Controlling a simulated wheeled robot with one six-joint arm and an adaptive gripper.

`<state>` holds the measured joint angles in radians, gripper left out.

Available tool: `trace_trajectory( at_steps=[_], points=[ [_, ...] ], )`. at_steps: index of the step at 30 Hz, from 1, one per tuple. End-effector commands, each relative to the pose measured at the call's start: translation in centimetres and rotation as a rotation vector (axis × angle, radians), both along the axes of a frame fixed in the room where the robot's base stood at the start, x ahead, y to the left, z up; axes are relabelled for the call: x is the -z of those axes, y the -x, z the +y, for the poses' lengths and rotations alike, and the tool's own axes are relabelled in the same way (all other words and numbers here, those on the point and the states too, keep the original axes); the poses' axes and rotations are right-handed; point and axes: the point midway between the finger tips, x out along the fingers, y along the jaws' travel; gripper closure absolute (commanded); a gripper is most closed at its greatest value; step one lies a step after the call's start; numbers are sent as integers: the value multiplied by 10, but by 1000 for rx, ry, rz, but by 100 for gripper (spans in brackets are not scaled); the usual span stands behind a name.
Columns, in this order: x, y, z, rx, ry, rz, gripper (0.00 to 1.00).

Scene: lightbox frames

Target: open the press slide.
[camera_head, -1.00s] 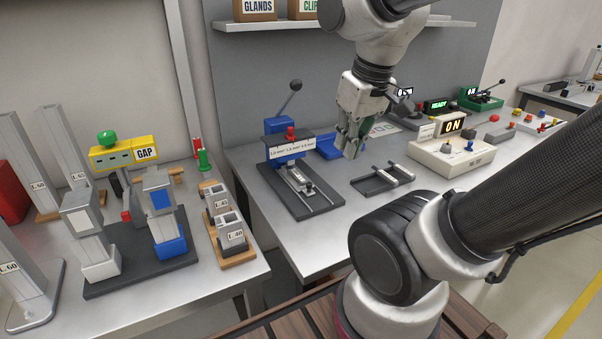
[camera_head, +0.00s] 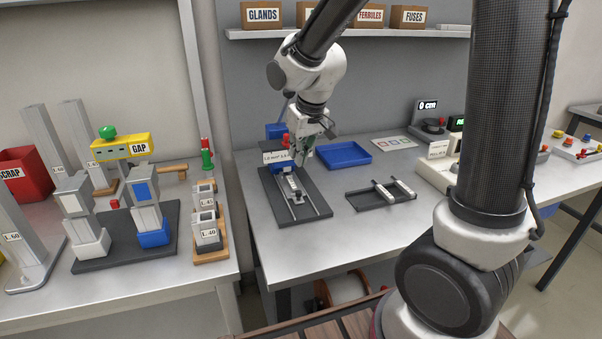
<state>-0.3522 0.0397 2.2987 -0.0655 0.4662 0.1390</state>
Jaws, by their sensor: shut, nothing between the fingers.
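The press is a blue block (camera_head: 276,131) with a dark base plate (camera_head: 316,206), standing on the left part of the right-hand bench. Its slide (camera_head: 292,186) is a light metal carriage on two thin rails that run toward the front of the plate. A small dark knob sits near its front end. My gripper (camera_head: 304,162) is shut and empty, pointing down in front of the press head, above the back of the slide. It hides the lever and part of the labelled head. I cannot tell whether the fingertips touch anything.
A blue tray (camera_head: 343,154) lies right of the press. A dark fixture with two light bars (camera_head: 381,195) is in front of it. A light control box (camera_head: 436,170) stands further right, partly behind my arm. The left bench (camera_head: 150,288) holds the GAP gauge (camera_head: 122,147) and metal profiles.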

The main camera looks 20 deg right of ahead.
Motion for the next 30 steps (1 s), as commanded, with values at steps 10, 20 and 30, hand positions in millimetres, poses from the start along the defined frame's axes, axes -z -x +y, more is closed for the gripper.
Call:
trace_trajectory(
  at_steps=[10,20,30],
  points=[
    [53,-16,4,5,1,8,100],
    [89,-29,7,4,0,3,100],
    [92,-30,8,4,-1,2,100]
  ],
)
